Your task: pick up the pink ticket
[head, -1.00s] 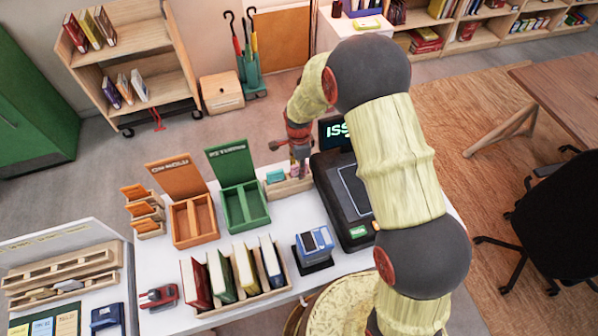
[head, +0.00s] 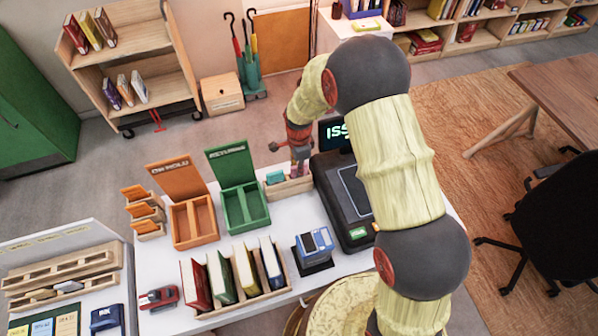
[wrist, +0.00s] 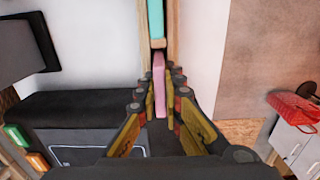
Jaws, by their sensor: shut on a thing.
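The pink ticket (wrist: 158,82) shows in the wrist view as a narrow upright strip between the two fingertips of my gripper (wrist: 158,98). My gripper is shut on it. In the head view my gripper (head: 299,168) is over the right part of the small wooden holder (head: 287,188), where the ticket is mostly hidden. A teal ticket (head: 275,177) stands in the left part of this holder; it also shows in the wrist view (wrist: 156,20), beyond the pink one. I cannot tell whether the pink ticket is clear of the holder.
A dark machine with a screen (head: 345,205) stands close to the right of the holder. A green two-slot tray (head: 243,209) and an orange tray (head: 194,222) stand to the left. A book rack (head: 240,300) and a blue stamp-like device (head: 314,244) are nearer the front.

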